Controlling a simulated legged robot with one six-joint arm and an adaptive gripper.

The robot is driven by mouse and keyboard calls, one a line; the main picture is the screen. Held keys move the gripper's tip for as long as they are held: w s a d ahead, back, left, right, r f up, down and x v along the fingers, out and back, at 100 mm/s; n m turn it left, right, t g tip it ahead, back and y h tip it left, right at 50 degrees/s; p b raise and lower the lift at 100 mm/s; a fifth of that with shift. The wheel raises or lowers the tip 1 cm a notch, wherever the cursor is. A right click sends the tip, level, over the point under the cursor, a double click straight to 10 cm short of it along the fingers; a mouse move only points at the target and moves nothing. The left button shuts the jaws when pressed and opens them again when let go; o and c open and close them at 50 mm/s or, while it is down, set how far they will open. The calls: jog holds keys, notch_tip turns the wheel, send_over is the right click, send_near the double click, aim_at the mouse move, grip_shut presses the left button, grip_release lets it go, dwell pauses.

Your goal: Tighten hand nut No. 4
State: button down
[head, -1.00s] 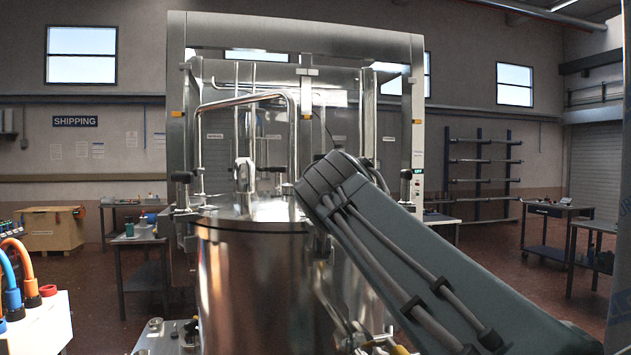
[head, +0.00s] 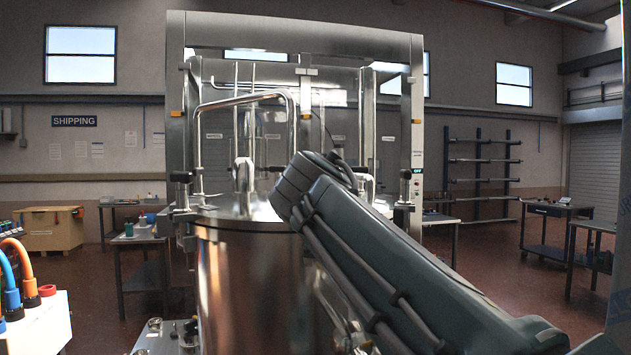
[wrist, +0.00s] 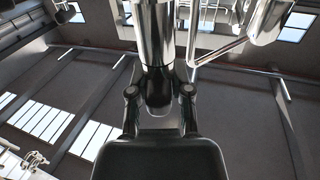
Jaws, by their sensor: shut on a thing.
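In the wrist view my gripper (wrist: 159,92) is shut, with its two fingers on either side of a dark rounded piece (wrist: 158,88) under a shiny metal cylinder (wrist: 154,30). This piece looks like a hand nut, but no number shows on it. In the head view my arm reaches from the lower right to the right side of the large steel vessel (head: 250,285). My gripper and the piece it grips are hidden there, so I cannot tell which nut it is.
A steel-framed machine (head: 295,32) stands around and behind the vessel. A curved pipe (head: 245,97) and a lid fitting (head: 243,176) rise above the lid. Orange and blue hoses (head: 22,262) are at the lower left. Floor shows at right, beyond my arm.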

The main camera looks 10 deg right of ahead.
jog(key=m+g+h, duration=0.2)
jog(key=m+h, duration=0.1)
jog(key=h, duration=0.1)
jog(key=m+g+h, duration=0.3)
jog(key=h, duration=0.1)
jog(key=shift+w+a, duration=0.1)
jog(key=shift+a, duration=0.05)
jog(key=m+g+h, duration=0.2)
jog(key=g, duration=0.1)
jog(key=m+g+h, duration=0.1)
jog(key=m+g, duration=0.1)
jog(key=g, duration=0.1)
jog(key=shift+m+h, duration=0.4)
jog(key=shift+m+g, duration=0.3)
jog(key=shift+g, duration=0.3)
jog(key=c, duration=0.5)
grip_release()
jog(key=shift+f, duration=0.1)
jog(key=shift+c, duration=0.2)
jog(key=v, duration=1.2)
jog(key=shift+f, duration=0.2)
